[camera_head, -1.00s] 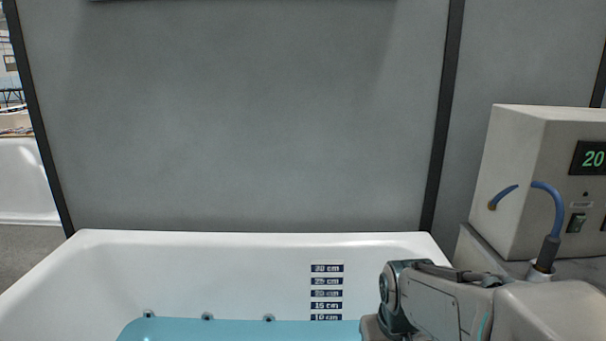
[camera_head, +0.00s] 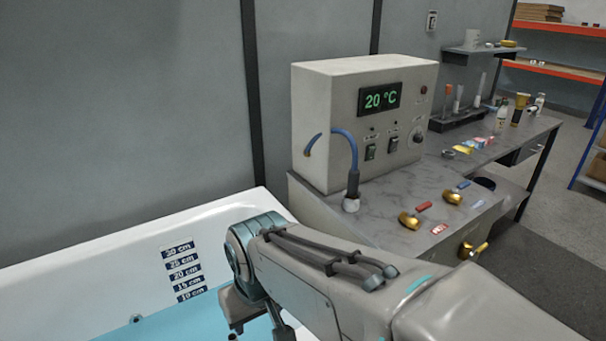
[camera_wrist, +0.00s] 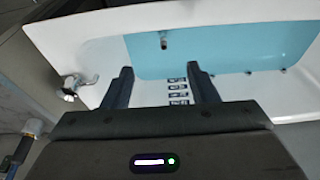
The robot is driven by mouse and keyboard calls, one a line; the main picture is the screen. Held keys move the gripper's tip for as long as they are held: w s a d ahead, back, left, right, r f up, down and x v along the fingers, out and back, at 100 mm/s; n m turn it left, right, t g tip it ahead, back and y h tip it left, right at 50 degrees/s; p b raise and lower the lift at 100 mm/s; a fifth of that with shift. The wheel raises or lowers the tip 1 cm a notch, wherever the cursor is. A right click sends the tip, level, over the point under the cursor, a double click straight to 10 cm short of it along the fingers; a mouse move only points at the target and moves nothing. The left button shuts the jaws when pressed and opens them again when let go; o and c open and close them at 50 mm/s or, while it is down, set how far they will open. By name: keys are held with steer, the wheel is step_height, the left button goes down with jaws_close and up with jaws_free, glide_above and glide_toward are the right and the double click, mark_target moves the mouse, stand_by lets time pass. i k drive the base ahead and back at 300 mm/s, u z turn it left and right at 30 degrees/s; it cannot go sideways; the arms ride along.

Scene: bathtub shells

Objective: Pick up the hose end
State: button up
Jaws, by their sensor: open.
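A blue hose (camera_head: 344,137) loops out of the grey control box (camera_head: 325,90). Its dark sleeved end (camera_head: 353,183) stands upright in a pale fitting on the marble-look counter (camera_head: 385,215). My gripper (camera_wrist: 161,72) is open and empty in the wrist view, its two dark fingers apart and pointing toward the white bathtub (camera_wrist: 215,18). In the head view my arm reaches over the tub's right end, left of and in front of the hose end.
The tub (camera_head: 110,250) holds blue water (camera_head: 170,318). A metal fixture (camera_wrist: 75,86) sits at its rim. Brass fittings (camera_head: 409,220) and small coloured blocks lie on the counter. A bench (camera_head: 520,130) with bottles stands behind. Grey panels close off the back.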

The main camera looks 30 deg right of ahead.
mark_target(354, 175)
steer(key=k, duration=1)
steer(key=z, duration=2.35)
steer(key=i, duration=1.55)
steer(key=u, duration=2.35)
steer(key=i, duration=0.5)
